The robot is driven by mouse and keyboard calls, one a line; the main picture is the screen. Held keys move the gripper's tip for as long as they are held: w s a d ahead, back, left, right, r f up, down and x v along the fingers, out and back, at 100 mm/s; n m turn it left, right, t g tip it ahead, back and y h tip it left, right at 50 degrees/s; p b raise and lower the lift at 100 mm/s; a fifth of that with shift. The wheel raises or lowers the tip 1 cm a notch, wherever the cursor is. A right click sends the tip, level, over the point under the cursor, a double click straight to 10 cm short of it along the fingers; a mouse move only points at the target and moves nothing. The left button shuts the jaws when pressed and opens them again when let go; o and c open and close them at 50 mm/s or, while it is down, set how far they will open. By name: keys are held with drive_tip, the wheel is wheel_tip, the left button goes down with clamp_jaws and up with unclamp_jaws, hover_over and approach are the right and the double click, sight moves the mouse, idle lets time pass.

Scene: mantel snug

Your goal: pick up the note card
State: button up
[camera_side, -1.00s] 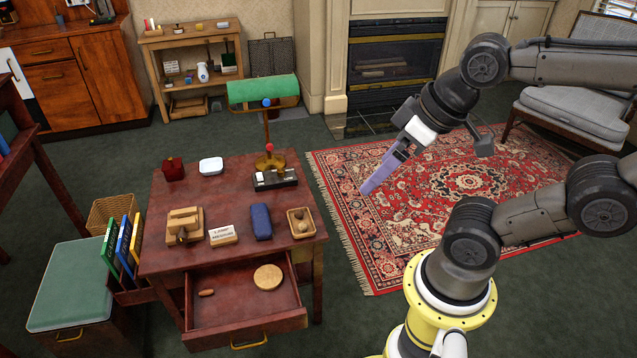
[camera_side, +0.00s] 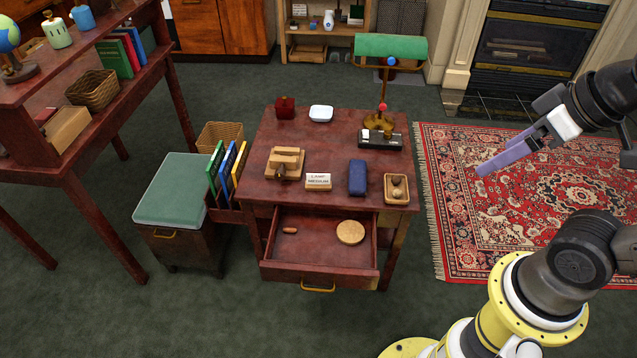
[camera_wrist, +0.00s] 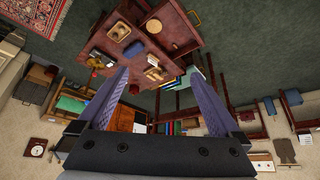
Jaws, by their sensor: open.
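The note card (camera_side: 318,178) is a small white card with dark and red lettering. It stands in a light wooden holder near the front edge of the dark red desk (camera_side: 330,135), between a wooden block-like object (camera_side: 285,162) and a blue case (camera_side: 357,178). In the wrist view the desk shows turned around, and the card (camera_wrist: 152,61) is small between the fingers. My gripper (camera_side: 482,170) has purple fingers and is open and empty. It hangs in the air to the right of the desk, apart from the card.
The desk drawer (camera_side: 318,272) is pulled out, with a round cork disc (camera_side: 350,232) inside. A small tray (camera_side: 397,188) lies right of the blue case. A green-shaded lamp (camera_side: 391,48) stands at the back right. A red box and white dish sit at the back left.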

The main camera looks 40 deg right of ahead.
idle(0.4)
drive_tip(key=c, duration=1)
drive_tip(key=shift+o, duration=0.2)
